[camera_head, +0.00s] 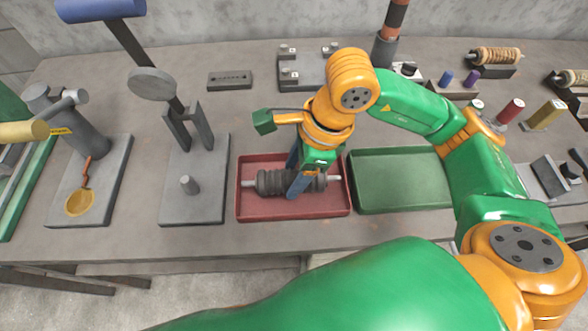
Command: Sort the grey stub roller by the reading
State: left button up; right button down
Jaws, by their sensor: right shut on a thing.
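The grey stub roller (271,182) lies level across the red tray (293,212), with its thin light shaft ends sticking out to left and right. My right gripper (297,191) reaches down over the red tray and is shut on the roller, right of its middle. Whether the roller touches the tray floor is hard to tell. The empty green tray (402,180) stands just right of the red one. A stand with a round grey disc (152,84) and a small peg on its base (193,205) is left of the red tray. My left gripper is not in view.
A fixture with a yellow ring (80,201) stands farther left. A grey block fixture (305,71) and a small dark block (230,79) lie behind the trays. Coloured spools (511,110) stand at the right. My right arm covers the front right.

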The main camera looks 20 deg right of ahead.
jog(key=shift+c, duration=0.4)
grip_release()
jog(key=v, duration=0.6)
jog(key=shift+d+r, duration=0.1)
jog(key=shift+r, duration=0.65)
notch_tip(320, 180, up, 7)
jog(key=p, duration=0.5)
jog(key=shift+f, duration=0.2)
